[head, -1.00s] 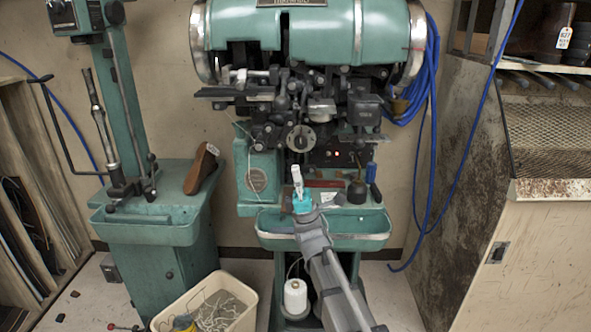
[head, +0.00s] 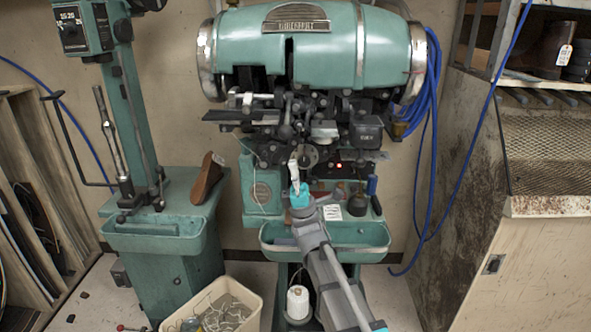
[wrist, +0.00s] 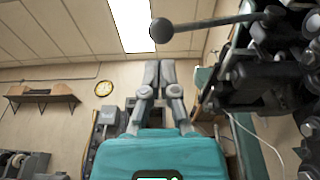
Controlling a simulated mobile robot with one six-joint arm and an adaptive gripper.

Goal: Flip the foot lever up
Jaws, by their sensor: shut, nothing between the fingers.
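The green sole stitcher (head: 325,50) stands against the wall, with its dark mechanism facing me. In the wrist view a dark lever with a round ball end (wrist: 161,30) sticks out to the left from the mechanism; it looks like the foot lever. It lies nearly level, its ball slightly lower than its root. I cannot pick it out in the head view. My gripper (head: 293,163) is shut and empty, pointing up in front of the mechanism. In the wrist view its fingertips (wrist: 159,66) appear just below the ball, with a gap in the picture; depth is unclear.
The black mechanism (wrist: 270,75) fills the right of the wrist view. A green tray (head: 355,236) sits below my gripper. A green column machine (head: 165,230) stands left, a mesh-fronted cabinet (head: 545,150) right. A cream bin (head: 250,290) is on the floor.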

